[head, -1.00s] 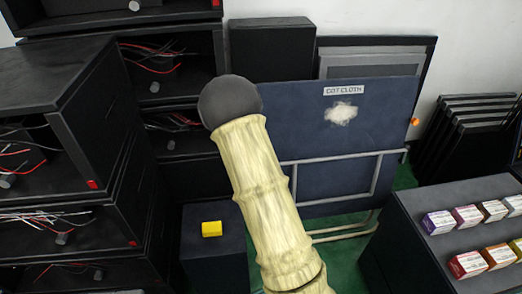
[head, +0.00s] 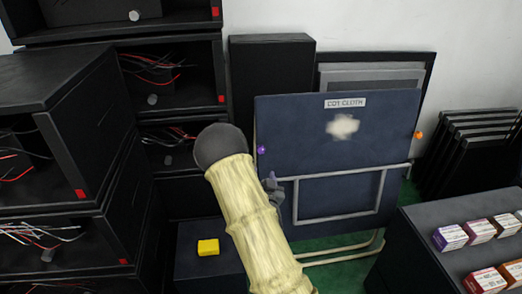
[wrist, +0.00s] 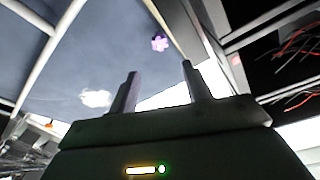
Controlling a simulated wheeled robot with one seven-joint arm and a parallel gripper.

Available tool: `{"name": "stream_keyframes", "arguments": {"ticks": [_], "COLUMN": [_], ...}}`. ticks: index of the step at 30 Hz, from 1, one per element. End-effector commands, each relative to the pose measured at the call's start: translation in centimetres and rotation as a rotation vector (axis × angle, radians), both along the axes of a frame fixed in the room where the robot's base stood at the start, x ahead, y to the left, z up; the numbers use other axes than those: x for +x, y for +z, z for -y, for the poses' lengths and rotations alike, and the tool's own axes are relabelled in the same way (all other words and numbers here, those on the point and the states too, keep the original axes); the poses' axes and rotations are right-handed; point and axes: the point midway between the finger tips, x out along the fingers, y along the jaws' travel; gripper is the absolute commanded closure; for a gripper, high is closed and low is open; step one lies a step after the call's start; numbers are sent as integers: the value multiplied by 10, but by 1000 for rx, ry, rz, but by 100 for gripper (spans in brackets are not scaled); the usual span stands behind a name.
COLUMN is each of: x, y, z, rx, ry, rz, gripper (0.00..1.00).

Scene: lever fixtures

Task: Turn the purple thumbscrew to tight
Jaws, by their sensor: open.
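The purple thumbscrew (head: 261,150) is a small knob near the left edge of the dark blue panel (head: 385,150) labelled "COT CLOTH". In the wrist view the thumbscrew (wrist: 159,42) is a purple lobed knob ahead of my gripper, seen roughly between the lines of its two fingers. My gripper (wrist: 158,75) is open, its fingers apart with nothing between them. In the head view my gripper (head: 272,183) shows only partly beside my pale arm, a little below the thumbscrew and apart from it.
An orange knob (head: 419,135) sits at the panel's right edge. Black shelves with wires (head: 165,75) stand at the left. A yellow block (head: 208,247) rests on a dark box below. Small cartons (head: 450,237) lie on a counter at the right.

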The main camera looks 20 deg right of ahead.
Motion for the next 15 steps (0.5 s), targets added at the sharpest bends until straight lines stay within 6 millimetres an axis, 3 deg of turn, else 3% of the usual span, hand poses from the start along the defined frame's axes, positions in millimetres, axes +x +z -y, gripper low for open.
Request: {"name": "stream_keyframes", "arguments": {"ticks": [15], "x": [79], "y": [0], "z": [31], "rx": [-1], "ry": [1], "rz": [2], "gripper": [51]}}
